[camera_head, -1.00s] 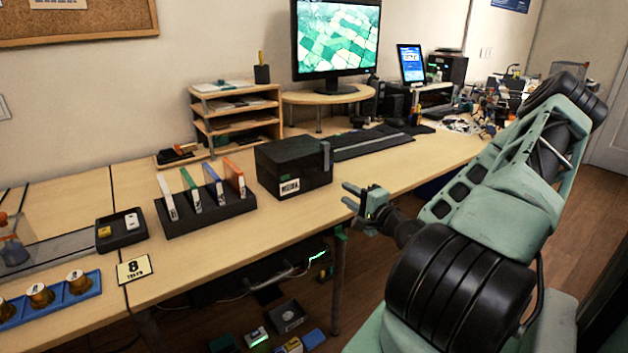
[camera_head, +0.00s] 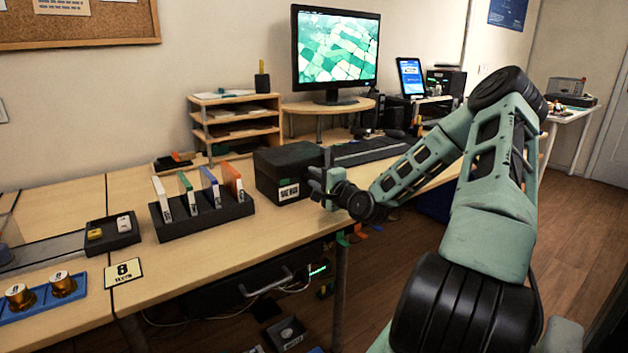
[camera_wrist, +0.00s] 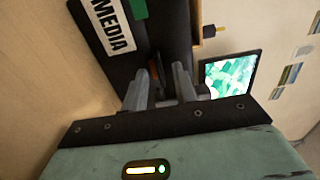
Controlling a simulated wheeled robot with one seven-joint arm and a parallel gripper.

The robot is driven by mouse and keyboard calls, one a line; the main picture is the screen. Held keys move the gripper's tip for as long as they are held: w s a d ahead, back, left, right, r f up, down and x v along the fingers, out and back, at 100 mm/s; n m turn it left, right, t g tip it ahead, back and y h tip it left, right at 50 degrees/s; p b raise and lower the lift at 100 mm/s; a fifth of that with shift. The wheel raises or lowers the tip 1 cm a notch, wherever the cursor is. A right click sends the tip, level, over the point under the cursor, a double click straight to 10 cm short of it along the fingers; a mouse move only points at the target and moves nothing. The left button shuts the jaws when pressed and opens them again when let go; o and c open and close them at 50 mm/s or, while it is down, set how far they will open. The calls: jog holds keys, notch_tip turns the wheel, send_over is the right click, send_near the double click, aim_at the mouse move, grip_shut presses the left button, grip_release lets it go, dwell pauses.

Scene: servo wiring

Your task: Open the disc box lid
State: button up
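The black disc box (camera_head: 285,160), with a white label on its front, stands on the desk, and its lid looks shut. In the wrist view the dark box (camera_wrist: 122,65) fills the upper left, with its MEDIA label turned sideways. My gripper (camera_head: 318,183) is at the box's right front corner. In the wrist view its two grey fingers (camera_wrist: 162,82) stand apart, pointing at the box, with dark surface showing between them. I cannot tell whether they touch it. The grey strip at the box's right end is hidden behind my gripper.
A black rack (camera_head: 205,211) with several coloured disc cases stands left of the box. A wooden shelf unit (camera_head: 237,122) and a monitor (camera_head: 336,48) are behind. The desk's front edge is below my gripper.

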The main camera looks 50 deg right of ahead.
jog(key=shift+w+d, duration=0.1)
jog(key=shift+w, duration=0.35)
grip_shut()
jog(key=shift+r, duration=0.15)
